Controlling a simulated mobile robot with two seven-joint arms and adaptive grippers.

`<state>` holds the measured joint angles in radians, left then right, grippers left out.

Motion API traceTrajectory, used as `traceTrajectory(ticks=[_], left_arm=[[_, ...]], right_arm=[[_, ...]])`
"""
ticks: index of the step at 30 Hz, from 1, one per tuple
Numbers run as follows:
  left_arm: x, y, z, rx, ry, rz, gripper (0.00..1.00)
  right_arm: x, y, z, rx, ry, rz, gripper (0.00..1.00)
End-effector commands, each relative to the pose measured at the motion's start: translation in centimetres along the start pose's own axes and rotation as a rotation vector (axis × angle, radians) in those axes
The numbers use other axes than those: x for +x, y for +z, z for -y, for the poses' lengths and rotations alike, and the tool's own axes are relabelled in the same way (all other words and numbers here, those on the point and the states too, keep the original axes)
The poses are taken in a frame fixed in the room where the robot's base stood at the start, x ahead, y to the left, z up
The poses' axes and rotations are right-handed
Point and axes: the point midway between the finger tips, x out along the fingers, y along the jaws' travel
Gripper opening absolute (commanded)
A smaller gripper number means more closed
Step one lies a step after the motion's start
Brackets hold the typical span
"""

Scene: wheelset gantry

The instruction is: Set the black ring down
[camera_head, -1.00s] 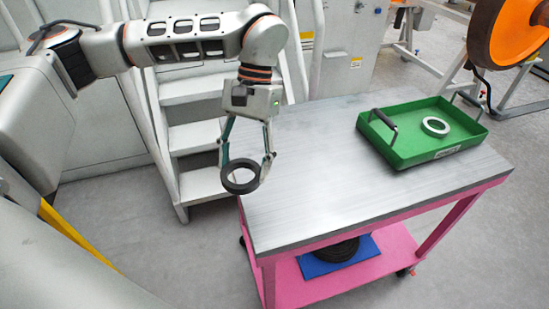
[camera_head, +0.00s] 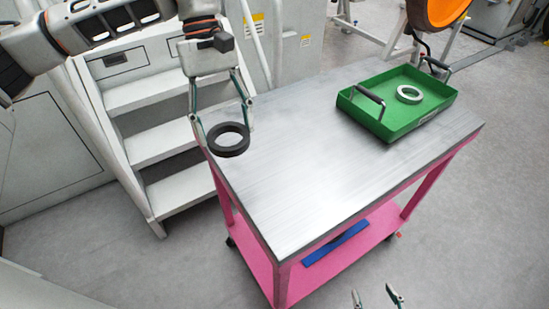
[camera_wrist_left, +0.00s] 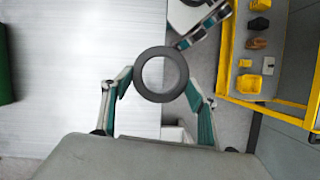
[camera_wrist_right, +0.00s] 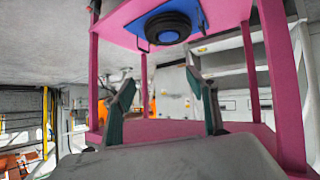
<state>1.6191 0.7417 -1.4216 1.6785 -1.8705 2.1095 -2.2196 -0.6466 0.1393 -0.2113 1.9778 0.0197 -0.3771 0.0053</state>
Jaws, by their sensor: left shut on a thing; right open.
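The black ring (camera_head: 228,151) is held level at the left corner of the metal table top. My left gripper (camera_head: 224,128) is shut on it, one finger on each side. In the left wrist view the ring (camera_wrist_left: 161,98) sits between the fingertips (camera_wrist_left: 160,82) and overlaps the table's edge. I cannot tell how far it is above the top. My right gripper (camera_head: 377,298) is open and empty at the bottom of the head view, in front of the table. Its spread fingers (camera_wrist_right: 163,98) show in the right wrist view.
A green tray (camera_head: 398,127) with black handles holds a silver ring (camera_head: 409,99) at the table's far right. The metal top (camera_head: 290,165) is bare elsewhere. Steps (camera_head: 150,148) stand behind left.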

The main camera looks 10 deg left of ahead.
Motion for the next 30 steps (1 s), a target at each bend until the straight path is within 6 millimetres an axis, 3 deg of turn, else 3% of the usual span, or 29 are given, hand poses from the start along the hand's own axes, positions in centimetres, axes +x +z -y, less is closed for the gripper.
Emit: traceTrajectory(ticks=[12,21,26,30], left_arm=[[-4.5,0.8,-6.9,-0.688,0.292,0.0,0.34],[-7.3,1.6,-9.8,-1.029,0.431,-0.001,0.34],[-7.3,1.6,-10.3,-1.093,0.454,0.0,0.34],[-4.9,0.6,-10.2,-1.102,0.451,0.001,0.34]], right_arm=[[1.0,1.2,-0.6,-0.014,0.014,0.0,0.58],[1.6,1.5,-0.7,-0.022,0.016,-0.002,0.58],[1.7,1.6,-0.7,-0.023,0.016,-0.001,0.58],[1.8,2.0,-0.6,-0.024,0.015,0.003,0.58]])
